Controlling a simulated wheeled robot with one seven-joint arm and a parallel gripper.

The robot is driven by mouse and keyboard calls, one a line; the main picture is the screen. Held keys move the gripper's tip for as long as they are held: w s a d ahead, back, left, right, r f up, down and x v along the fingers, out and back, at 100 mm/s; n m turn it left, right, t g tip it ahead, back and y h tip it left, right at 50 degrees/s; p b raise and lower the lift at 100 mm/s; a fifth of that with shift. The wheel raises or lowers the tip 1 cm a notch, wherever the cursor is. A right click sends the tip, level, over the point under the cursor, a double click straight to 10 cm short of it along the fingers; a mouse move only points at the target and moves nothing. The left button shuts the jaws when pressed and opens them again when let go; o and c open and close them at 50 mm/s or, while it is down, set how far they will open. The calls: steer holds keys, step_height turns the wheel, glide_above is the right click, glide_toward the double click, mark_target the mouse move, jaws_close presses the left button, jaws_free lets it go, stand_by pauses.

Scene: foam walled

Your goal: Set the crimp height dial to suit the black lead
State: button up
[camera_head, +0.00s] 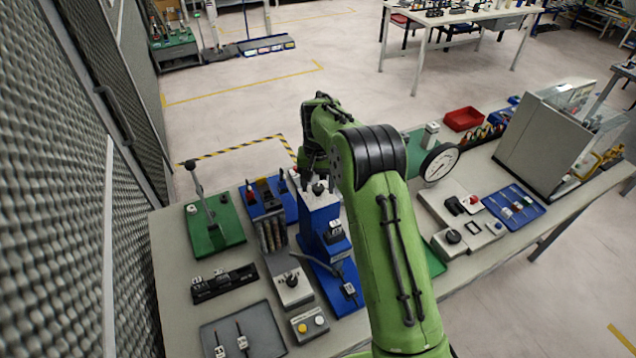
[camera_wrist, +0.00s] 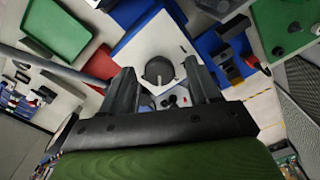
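A blue press (camera_head: 318,222) stands upright on the bench. Its pale top carries a dark round dial (camera_head: 318,187). In the wrist view the dial (camera_wrist: 159,71) sits on a pale square plate (camera_wrist: 178,48), with a small pointer-like tab below it. My gripper (camera_head: 314,170) is just above the dial; in the wrist view its fingers (camera_wrist: 158,68) stand apart on either side of it, empty. Contact cannot be told. A grey tray (camera_head: 268,325) at the front holds dark leads (camera_head: 241,336) with white tags; their markings are too small to read.
A black tagged rack (camera_head: 223,283), a grey block with a knob (camera_head: 292,282) and a box with yellow and white buttons (camera_head: 309,324) stand near the press. A green lever stand (camera_head: 214,222) is left. A round gauge (camera_head: 440,163) and a red bin (camera_head: 463,119) are right.

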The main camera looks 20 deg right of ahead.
mark_target(318, 187)
step_height(318, 187, up, 16)
steer(key=p, duration=0.1)
stand_by(0.4)
steer(key=shift+f, duration=0.1)
